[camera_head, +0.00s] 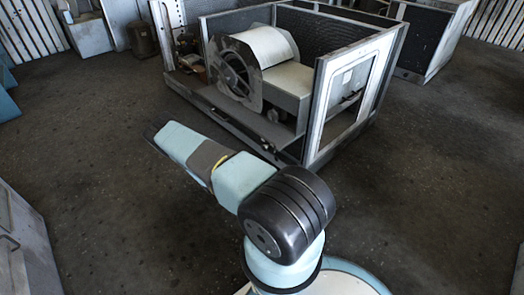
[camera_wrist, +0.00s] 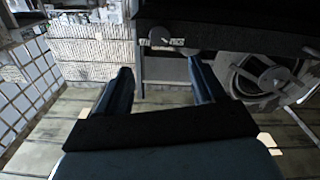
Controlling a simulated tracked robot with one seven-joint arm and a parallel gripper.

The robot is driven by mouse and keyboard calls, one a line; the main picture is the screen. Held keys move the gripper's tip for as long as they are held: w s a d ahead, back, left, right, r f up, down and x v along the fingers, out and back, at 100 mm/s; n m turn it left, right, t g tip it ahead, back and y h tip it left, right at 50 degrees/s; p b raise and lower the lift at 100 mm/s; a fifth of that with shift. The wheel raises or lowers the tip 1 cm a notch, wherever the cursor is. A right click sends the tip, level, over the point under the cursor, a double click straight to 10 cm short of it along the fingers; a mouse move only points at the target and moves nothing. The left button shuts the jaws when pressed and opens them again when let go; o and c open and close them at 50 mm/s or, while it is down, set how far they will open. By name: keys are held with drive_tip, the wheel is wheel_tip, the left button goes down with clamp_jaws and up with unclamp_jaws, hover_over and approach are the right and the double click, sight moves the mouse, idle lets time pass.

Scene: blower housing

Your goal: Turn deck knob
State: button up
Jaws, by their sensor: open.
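The blower housing (camera_head: 312,110) is an open grey frame with a deck and a drum-shaped blower (camera_head: 262,60) inside. A small dark bump (camera_head: 272,116) sits at the deck's front edge; I cannot tell if it is the deck knob. In the wrist view, my gripper (camera_wrist: 160,66) is open, with two dark fingers spread and nothing between them. A small grey knob-like part (camera_wrist: 160,38) shows beyond the fingertips, under a dark edge, apart from them. A round blower-like part (camera_wrist: 262,78) is to the right. In the head view my arm reaches left, in front of the housing.
A grey cabinet (camera_head: 20,240) stands at the lower left. Another open housing (camera_head: 430,40) is at the back right. Boxes and a bin (camera_head: 143,38) stand at the back left. The dark floor (camera_head: 430,190) to the right of my arm is clear.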

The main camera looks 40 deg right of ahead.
sight(264, 149)
drive_tip(key=d, duration=0.9)
drive_tip(key=w+d, duration=0.1)
drive_tip(key=d, duration=0.3)
drive_tip(key=shift+w+d, duration=0.1)
drive_tip(key=shift+d, duration=0.15)
drive_tip(key=shift+c, duration=0.4)
drive_tip(key=c, duration=1)
drive_tip(key=m, duration=1.1)
drive_tip(key=shift+m, duration=0.4)
